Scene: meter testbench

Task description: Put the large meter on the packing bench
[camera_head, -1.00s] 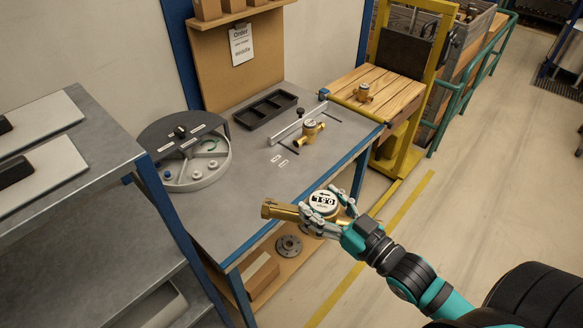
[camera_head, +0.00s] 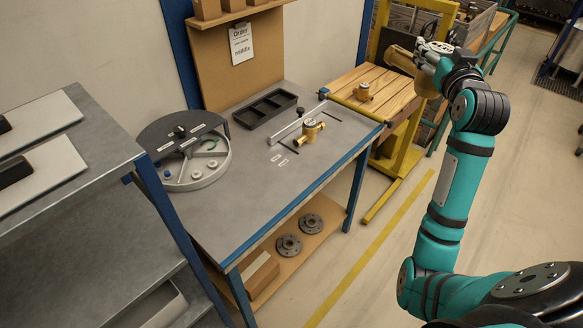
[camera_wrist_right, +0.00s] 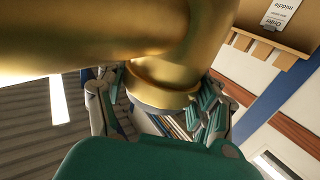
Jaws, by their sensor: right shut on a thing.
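The large brass meter (camera_head: 401,60) is in my right gripper (camera_head: 428,62), held up at the far right beside the yellow frame. Its round dial faces up and is partly hidden by the fingers. In the right wrist view the brass body (camera_wrist_right: 95,35) fills the upper part, with my right fingers (camera_wrist_right: 165,110) around its lower part. A grey bench (camera_head: 230,235) stands in the middle; I cannot tell for sure that it is the packing bench. A medium brass meter (camera_head: 311,130) sits on it near a clamp rail. My left gripper is not in view.
The bench also bears a black tray (camera_head: 265,108) and a round sorter (camera_head: 190,155). Flanges (camera_head: 288,246) lie on its lower shelf. The bench's front part is clear.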

